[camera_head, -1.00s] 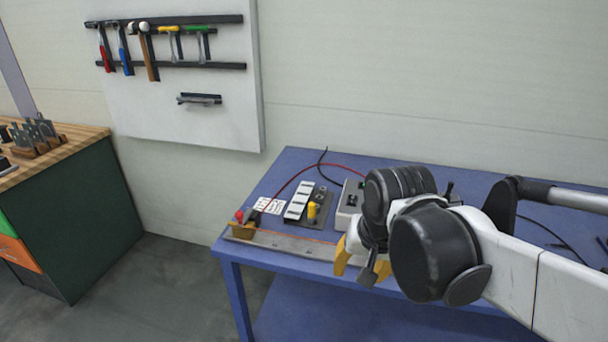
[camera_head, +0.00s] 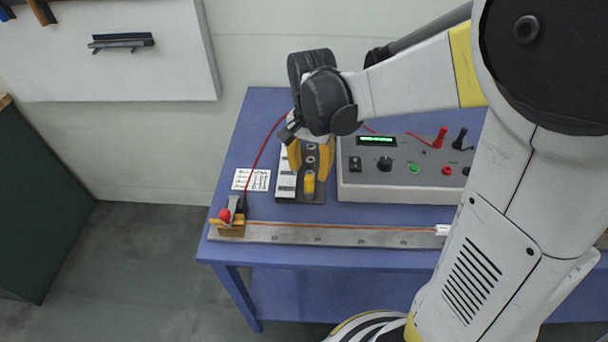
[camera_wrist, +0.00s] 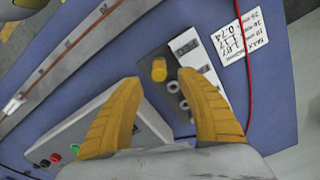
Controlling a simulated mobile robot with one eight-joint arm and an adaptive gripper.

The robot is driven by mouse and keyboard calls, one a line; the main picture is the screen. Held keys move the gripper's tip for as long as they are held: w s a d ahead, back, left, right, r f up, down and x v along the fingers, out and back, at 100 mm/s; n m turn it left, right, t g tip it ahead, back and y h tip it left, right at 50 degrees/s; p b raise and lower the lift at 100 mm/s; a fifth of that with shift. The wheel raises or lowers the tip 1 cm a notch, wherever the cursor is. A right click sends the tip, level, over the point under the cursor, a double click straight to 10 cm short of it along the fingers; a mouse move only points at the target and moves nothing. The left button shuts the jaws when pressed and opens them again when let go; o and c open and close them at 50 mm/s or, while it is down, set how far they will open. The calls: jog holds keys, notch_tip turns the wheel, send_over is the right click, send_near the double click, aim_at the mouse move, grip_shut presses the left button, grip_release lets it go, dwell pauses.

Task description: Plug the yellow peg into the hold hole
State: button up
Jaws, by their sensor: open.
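The yellow peg (camera_head: 309,183) stands upright at the near end of a dark plate (camera_head: 287,196) on the blue table. My gripper (camera_head: 311,175) is open and empty, above the plate. In the head view its yellow fingers hang just behind the peg. In the wrist view the peg (camera_wrist: 159,70) shows between and slightly beyond the open fingertips (camera_wrist: 160,79). Several round grey sockets (camera_wrist: 173,87) run in a row from the peg; some lie behind my fingers in the head view. White label strips (camera_wrist: 198,48) lie beside them, too small to read, so I cannot tell which is the hold hole.
A control box (camera_head: 400,180) with knobs and a lit display stands right of the plate. A metal rail (camera_head: 330,235) with a wire runs along the table's front edge, a red-knobbed clamp (camera_head: 232,222) at its left end. A printed card (camera_head: 252,180) and red cable (camera_head: 262,150) lie left.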

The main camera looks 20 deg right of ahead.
aim_at(310, 177)
notch_tip(310, 177, down, 5)
jog(key=b, duration=0.3)
jog(key=shift+s+f, duration=0.1)
grip_shut()
